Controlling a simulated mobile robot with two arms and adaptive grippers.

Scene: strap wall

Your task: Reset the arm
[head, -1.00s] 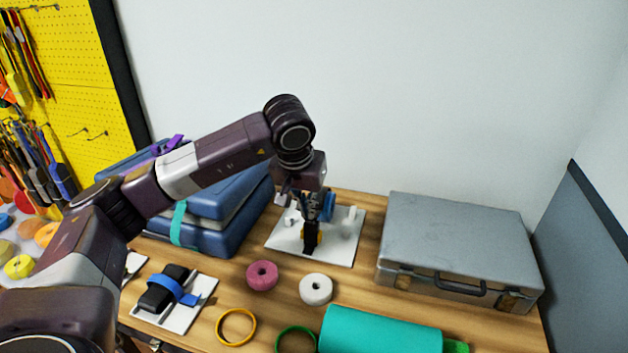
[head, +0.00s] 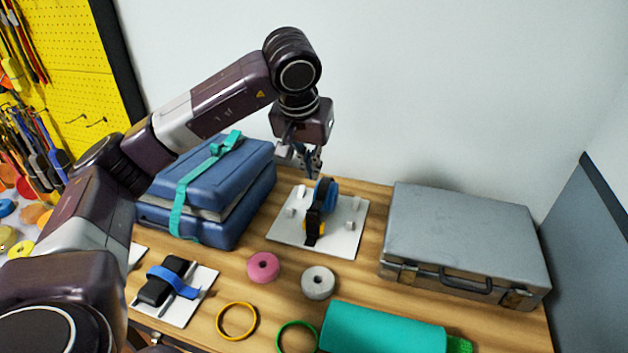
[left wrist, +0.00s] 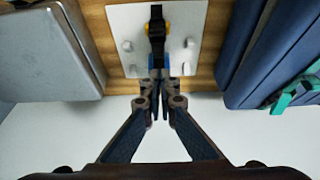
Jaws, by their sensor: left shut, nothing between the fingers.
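My left gripper (head: 314,172) is shut and empty. It hangs just above the blue and black strapped item (head: 325,196), which stands on a white board (head: 345,240) with small white pegs. A black strap with a yellow part (head: 313,224) runs down its front. In the left wrist view the shut fingers (left wrist: 158,90) point at the board (left wrist: 190,20) and overlap the item's blue part; the black strap (left wrist: 156,20) shows beyond them. My right gripper is in neither view.
Blue cases (head: 215,185) with a teal strap stand left of the board, a grey metal case (head: 460,235) right. In front lie pink (head: 263,267) and white (head: 318,282) rolls, yellow (head: 236,321) and green (head: 297,338) rings, a teal roll (head: 385,330) and a strapped black item (head: 165,284).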

